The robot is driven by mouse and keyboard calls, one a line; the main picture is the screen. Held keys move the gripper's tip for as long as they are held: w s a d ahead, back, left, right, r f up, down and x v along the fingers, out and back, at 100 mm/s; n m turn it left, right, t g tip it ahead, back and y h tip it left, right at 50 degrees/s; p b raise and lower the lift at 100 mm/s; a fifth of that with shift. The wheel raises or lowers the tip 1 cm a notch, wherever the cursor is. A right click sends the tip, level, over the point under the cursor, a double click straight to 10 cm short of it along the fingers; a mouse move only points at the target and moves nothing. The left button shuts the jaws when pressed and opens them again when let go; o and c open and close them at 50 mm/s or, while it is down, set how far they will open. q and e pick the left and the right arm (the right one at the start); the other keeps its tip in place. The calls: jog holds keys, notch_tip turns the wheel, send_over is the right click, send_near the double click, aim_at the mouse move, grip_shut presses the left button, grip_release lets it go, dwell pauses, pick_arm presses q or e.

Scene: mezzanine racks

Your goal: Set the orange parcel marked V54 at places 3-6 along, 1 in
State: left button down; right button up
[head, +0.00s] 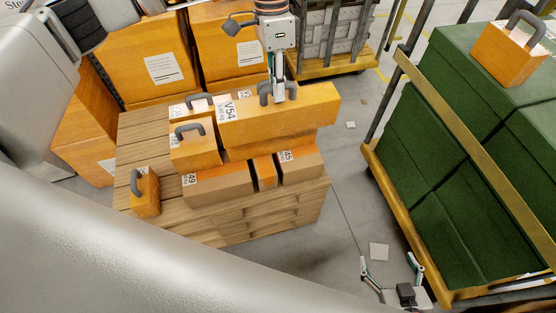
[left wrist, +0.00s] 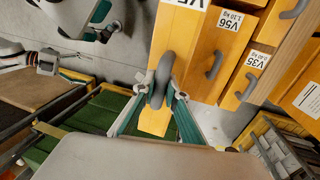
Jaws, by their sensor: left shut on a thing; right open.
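The long orange parcel marked V54 (head: 290,112) is at the pallet stack's right side, level, with a dark handle on top. My left gripper (head: 278,90) is shut on that handle from above. The left wrist view shows the two fingers of my left gripper (left wrist: 160,98) around the handle, with parcel V54 (left wrist: 182,40) below it. I cannot tell whether the parcel touches the orange one under it. The wooden pallet (head: 275,217) carries the stack. My right gripper (head: 392,272) is open and empty, low over the floor near the green crates.
An orange handled parcel (head: 195,152) sits left of V54; the left wrist view shows V56 (left wrist: 210,62). Brown boxes (head: 220,186) form the front row. A small orange parcel (head: 146,192) stands at the pallet's left end. A green-loaded cart (head: 460,150) stands right, across clear floor.

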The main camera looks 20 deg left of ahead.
aim_at(278, 127)
pick_arm(q)
notch_tip(278, 127, down, 13)
jog(key=shift+f+b, duration=0.15)
jog(key=shift+b, duration=1.05)
jog(key=shift+f, duration=0.6)
notch_tip(278, 127, down, 5)
jog(key=shift+b, duration=0.75)
pick_arm(e)
jog(key=shift+w+a+f, duration=0.1)
jog(key=shift+w+f, duration=0.3)
jog(key=shift+f, duration=0.15)
pick_arm(q)
jog(key=shift+f, duration=0.4)
pick_arm(e)
jog(key=shift+s+f, duration=0.15)
pick_arm(q)
jog(key=c, duration=2.2)
grip_release()
jog(key=shift+f, duration=0.15)
jog(key=shift+o, duration=0.8)
pick_arm(e)
jog(key=shift+s+f, duration=0.15)
jog(key=shift+s, duration=0.05)
